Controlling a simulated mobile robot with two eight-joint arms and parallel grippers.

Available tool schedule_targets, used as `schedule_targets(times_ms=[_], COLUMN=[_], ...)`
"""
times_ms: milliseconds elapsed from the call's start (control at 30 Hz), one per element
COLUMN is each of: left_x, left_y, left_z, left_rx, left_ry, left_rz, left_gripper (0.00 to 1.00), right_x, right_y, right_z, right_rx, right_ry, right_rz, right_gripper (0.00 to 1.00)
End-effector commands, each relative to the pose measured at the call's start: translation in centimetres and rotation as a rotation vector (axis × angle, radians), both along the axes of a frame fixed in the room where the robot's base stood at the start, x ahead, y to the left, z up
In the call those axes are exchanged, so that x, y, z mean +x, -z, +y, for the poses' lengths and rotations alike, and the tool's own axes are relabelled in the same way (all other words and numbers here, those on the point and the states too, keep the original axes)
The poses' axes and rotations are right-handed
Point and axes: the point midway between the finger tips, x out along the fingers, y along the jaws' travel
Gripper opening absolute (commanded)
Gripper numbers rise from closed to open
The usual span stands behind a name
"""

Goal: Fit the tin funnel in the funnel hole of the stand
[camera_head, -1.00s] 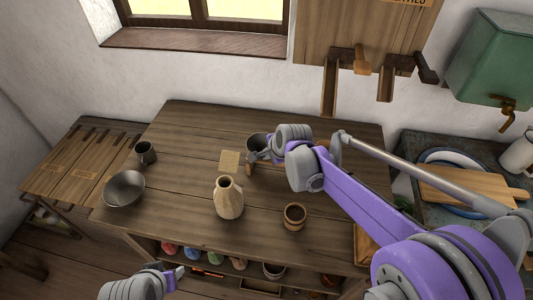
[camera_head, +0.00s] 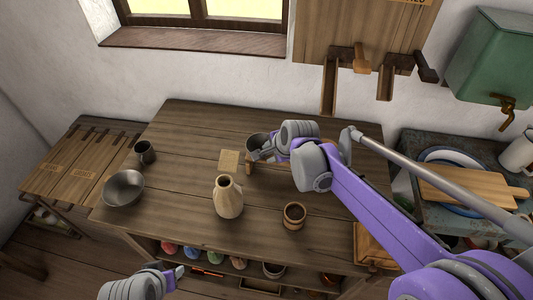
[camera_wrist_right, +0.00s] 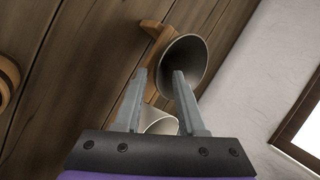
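A grey tin funnel (camera_head: 258,142) is at the back of the table, its wide mouth facing the camera in the wrist view (camera_wrist_right: 190,58). A wooden piece, likely part of the stand (camera_wrist_right: 152,60), is against its side; most of it is hidden behind my right arm. My right gripper (camera_wrist_right: 160,74) has its fingers apart, one in front of the funnel's mouth and one beside it. A pale curved piece (camera_wrist_right: 159,121) shows between the fingers; I cannot tell what it belongs to. My left gripper (camera_head: 180,270) is low at the front, away from the funnel.
A beige vase (camera_head: 229,198) and a brown cup (camera_head: 294,215) stand in front of my right gripper. A metal bowl (camera_head: 123,188) and dark mug (camera_head: 145,152) are at the left. The table's left middle is clear.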

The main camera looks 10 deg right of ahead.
Motion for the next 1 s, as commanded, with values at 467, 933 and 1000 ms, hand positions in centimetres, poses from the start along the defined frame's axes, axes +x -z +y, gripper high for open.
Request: schedule_targets(times_ms=[467, 933, 1000], left_x=[0.1, 0.1, 0.1], left_y=[-0.6, -0.6, -0.6], left_z=[0.0, 0.0, 0.0], left_rx=[0.0, 0.0, 0.0], left_ry=[0.0, 0.0, 0.0], left_rz=[-0.003, -0.003, -0.003], left_gripper=[0.5, 0.5, 0.5], right_x=[-3.7, -3.8, -3.9], right_y=[-5.8, -5.9, -5.9], right_z=[-1.2, -1.2, -1.2], right_rx=[0.001, 0.0, -0.001], right_ry=[0.001, 0.0, -0.002], right_rz=[0.0, 0.0, 0.0], right_gripper=[0.4, 0.4, 0.4])
